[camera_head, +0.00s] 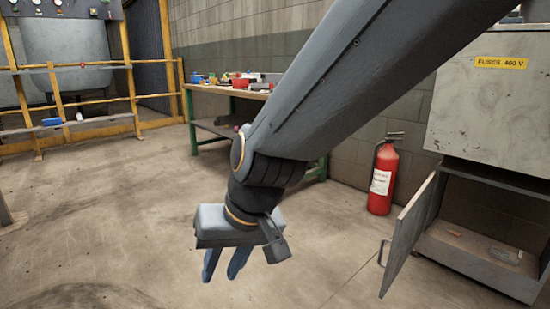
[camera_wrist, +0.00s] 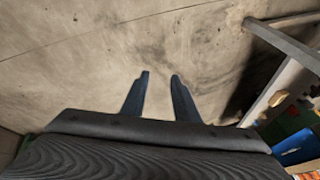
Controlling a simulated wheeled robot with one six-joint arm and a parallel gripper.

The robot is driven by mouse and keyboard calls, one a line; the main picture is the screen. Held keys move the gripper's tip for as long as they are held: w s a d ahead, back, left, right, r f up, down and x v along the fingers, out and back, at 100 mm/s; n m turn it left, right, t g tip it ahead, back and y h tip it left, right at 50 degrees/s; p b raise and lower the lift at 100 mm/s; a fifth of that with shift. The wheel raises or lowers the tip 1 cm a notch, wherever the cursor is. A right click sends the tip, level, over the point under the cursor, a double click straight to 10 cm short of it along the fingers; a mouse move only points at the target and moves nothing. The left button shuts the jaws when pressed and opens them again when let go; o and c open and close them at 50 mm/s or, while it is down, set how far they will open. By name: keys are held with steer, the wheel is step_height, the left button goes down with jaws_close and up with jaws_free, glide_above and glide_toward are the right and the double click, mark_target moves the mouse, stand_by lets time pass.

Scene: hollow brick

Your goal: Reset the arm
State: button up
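My gripper (camera_head: 226,264) hangs from my arm in the middle of the head view, pointing down over bare concrete floor. In the wrist view my gripper (camera_wrist: 160,76) shows two blue-grey fingers with a gap between them. Nothing is between the fingers, and floor shows through the gap. My arm crosses the head view from the upper right to the centre and hides part of the wall and the workbench.
A green-legged workbench (camera_head: 187,105) with small coloured items stands behind my arm. A red extinguisher (camera_head: 382,178) stands by the wall. A grey fuse cabinet (camera_head: 486,105) has its lower door (camera_head: 408,238) open at right. Yellow railings (camera_head: 130,85) stand at left. Floor at front left is clear.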

steer(key=s+d+n+g+h, duration=0.2)
steer(key=s+d, duration=0.6)
steer(key=s, duration=0.4)
steer(key=d+r+m+p, duration=0.2)
steer(key=d+r+p, duration=0.5)
steer(key=p, duration=0.5)
steer(key=d+r+m+h+p, duration=0.1)
steer(key=d+r+p, duration=0.5)
steer(key=r+p, duration=0.6)
steer(key=d+r+m+h+p, duration=0.1)
steer(key=d+r+m+p, duration=0.2)
steer(key=d+r+p, duration=0.4)
steer(key=shift+d+r+p, duration=0.35)
steer(key=shift+r+p, duration=1.05)
steer(key=shift+p, duration=2.15)
steer(key=shift+s+a, duration=0.1)
steer(key=shift+a, duration=0.05)
